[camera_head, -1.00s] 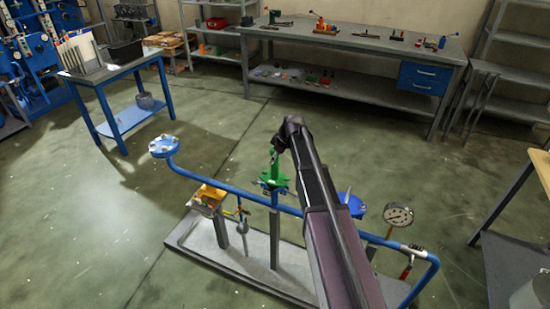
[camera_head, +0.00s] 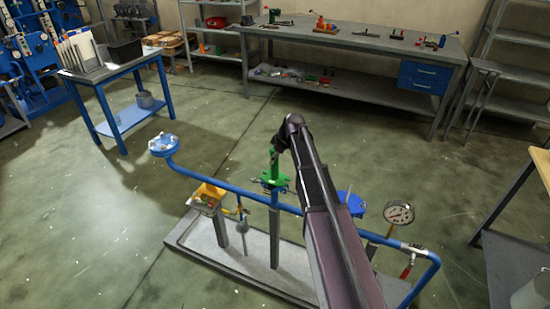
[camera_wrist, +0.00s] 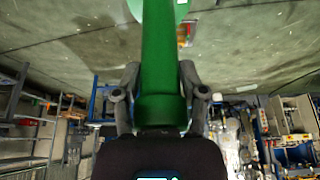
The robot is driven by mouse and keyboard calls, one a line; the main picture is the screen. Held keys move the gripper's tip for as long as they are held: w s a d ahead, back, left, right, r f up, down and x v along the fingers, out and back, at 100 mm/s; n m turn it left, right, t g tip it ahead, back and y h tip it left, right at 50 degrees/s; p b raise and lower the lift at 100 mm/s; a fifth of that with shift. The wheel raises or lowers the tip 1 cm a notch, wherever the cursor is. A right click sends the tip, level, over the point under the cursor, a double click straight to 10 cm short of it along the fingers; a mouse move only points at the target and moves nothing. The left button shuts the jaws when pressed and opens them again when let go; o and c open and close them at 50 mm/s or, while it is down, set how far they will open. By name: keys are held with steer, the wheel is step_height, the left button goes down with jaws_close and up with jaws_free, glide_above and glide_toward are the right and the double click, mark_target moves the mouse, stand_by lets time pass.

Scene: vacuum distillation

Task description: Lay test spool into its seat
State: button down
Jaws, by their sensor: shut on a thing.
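A green part (camera_head: 276,172), which I take to be the test spool, stands about upright under the end of my arm in the head view. In the wrist view the green tube (camera_wrist: 160,50) has a thicker collar at its near end. My gripper (camera_wrist: 159,80) has a finger on each side of it and is shut on it. In the head view the gripper is mostly hidden by my arm. The green part overlaps the blue pipe (camera_head: 235,192) of the floor rig; I cannot tell whether they touch. I cannot pick out the seat for certain.
The rig stands on a grey base tray (camera_head: 200,250). It carries a yellow bracket (camera_head: 208,194), a blue flange (camera_head: 163,146) and a dial gauge (camera_head: 399,213). A blue side table (camera_head: 122,72) and a long workbench (camera_head: 350,42) stand behind. Open floor surrounds the rig.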

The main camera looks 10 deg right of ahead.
steer(key=shift+f+b, duration=0.35)
steer(key=shift+c, duration=0.4)
jaws_free()
steer(key=shift+r, duration=0.15)
stand_by(0.4)
